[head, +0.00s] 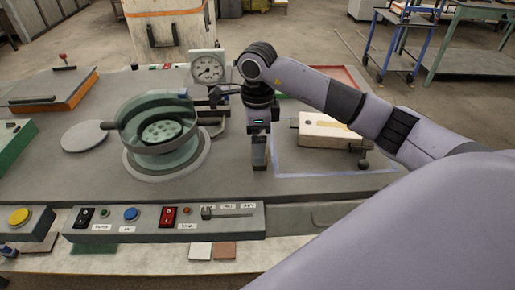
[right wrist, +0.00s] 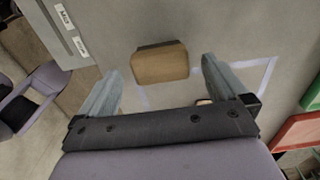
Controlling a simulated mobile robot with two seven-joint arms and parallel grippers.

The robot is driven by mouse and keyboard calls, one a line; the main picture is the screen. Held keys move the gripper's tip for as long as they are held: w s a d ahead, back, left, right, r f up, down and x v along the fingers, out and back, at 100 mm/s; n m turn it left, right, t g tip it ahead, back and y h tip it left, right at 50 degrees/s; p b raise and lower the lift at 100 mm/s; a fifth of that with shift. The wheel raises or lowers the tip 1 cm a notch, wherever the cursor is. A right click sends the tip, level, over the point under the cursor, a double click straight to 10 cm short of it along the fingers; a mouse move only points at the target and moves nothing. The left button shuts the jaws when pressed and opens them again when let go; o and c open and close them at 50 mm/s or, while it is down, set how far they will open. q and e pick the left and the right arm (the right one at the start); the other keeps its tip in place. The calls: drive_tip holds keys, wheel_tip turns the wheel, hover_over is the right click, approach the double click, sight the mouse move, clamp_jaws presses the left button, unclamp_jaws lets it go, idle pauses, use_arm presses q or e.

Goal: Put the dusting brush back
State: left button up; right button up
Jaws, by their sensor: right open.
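A tan wooden block with a dark side (right wrist: 160,63), which looks like the dusting brush, stands on the grey worktop in the right wrist view. No bristles can be made out. My right gripper (right wrist: 162,80) is open, with one finger on each side of the block in the picture; I cannot tell whether they touch it. In the head view my right gripper (head: 259,165) points down at the worktop (head: 235,186), just left of a pale outlined area (head: 300,172), and largely hides the block. My left gripper is not in view.
A round green-glass vessel (head: 158,120) stands left of the gripper, with a dial gauge (head: 208,69) behind it. A pale block (head: 330,129) lies to the right, near a dark round knob (head: 364,164). A switch panel (head: 160,218) runs along the front edge.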

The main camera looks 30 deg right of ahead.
wheel_tip(320, 180, up, 8)
drive_tip(key=shift+r, duration=0.25)
idle(0.5)
